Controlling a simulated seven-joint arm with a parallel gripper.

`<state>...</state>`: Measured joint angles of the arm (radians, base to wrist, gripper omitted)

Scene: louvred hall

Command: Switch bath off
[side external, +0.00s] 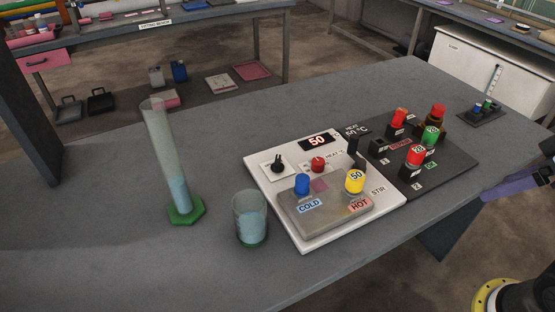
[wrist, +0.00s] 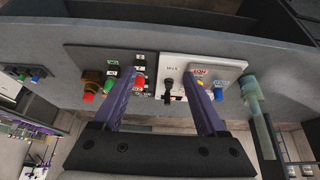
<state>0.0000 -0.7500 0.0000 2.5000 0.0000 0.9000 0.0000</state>
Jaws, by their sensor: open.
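The white bath unit (side external: 272,192) lies on the grey bench in the side view. It has a red-lit display (side external: 316,141) reading 50, a black knob (side external: 278,163) on a white plate, a red knob (side external: 318,164) and a black upright lever (side external: 360,160) at its right edge. A grey block on it carries a blue cap (side external: 302,183) by COLD and a yellow cap (side external: 355,181) by HOT. The unit also shows in the wrist view (wrist: 183,65). My gripper (wrist: 160,76) is open and empty, its purple fingers apart in front of it. A purple part shows at the side view's right edge.
A dark panel (side external: 447,167) with red and green buttons adjoins the unit. A tall tilted cylinder (side external: 166,150) on a green foot and a beaker (side external: 249,215) of bluish liquid stand left of it. A small button box (side external: 480,113) sits at the far right. The front-left bench is clear.

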